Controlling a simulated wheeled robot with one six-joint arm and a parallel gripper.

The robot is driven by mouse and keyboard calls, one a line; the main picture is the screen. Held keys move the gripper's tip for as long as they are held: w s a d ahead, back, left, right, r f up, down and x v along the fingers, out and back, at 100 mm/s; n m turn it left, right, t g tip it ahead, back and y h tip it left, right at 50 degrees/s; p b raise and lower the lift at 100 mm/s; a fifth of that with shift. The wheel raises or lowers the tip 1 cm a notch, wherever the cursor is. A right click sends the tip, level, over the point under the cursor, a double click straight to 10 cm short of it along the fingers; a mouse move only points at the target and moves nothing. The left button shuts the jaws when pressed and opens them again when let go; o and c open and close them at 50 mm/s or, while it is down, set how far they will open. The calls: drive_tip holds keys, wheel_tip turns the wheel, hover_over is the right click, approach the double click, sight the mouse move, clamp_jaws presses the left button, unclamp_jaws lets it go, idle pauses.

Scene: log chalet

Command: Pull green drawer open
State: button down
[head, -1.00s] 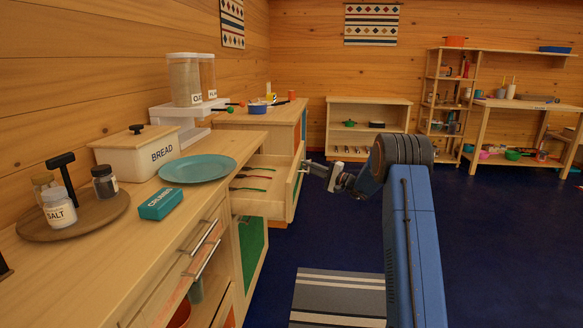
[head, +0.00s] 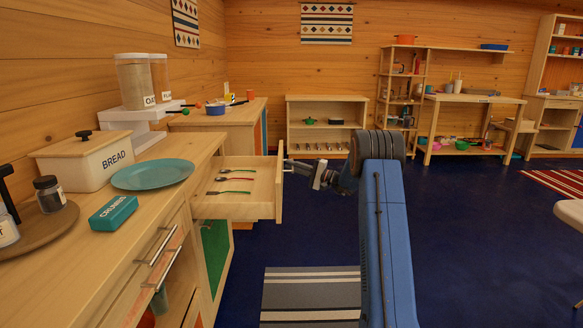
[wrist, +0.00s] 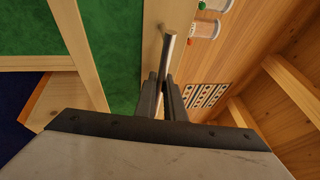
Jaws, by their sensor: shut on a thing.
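The pale wooden drawer (head: 240,211) stands pulled well out of the counter in the head view, with several utensils (head: 235,180) lying inside. Its front is seen nearly edge-on, so its face colour is hidden there. My gripper (head: 296,165) is at the outer side of the drawer front. In the wrist view, my gripper's dark fingers (wrist: 168,88) are shut on the silver bar handle (wrist: 168,50). A green panel (wrist: 112,45) lies beside the handle, next to a pale wooden strip.
A green panel (head: 214,252) shows below the drawer. The counter (head: 135,232) holds a bread box (head: 85,163), a teal plate (head: 152,174) and a teal box (head: 113,212).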

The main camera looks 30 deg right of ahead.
drive_tip(key=c, duration=1.8)
unclamp_jaws()
drive_tip(key=shift+c, duration=0.2)
drive_tip(key=v, duration=1.7)
drive_tip(key=shift+d+f, duration=0.15)
drive_tip(key=shift+f, duration=0.05)
drive_tip(key=shift+s, duration=0.1)
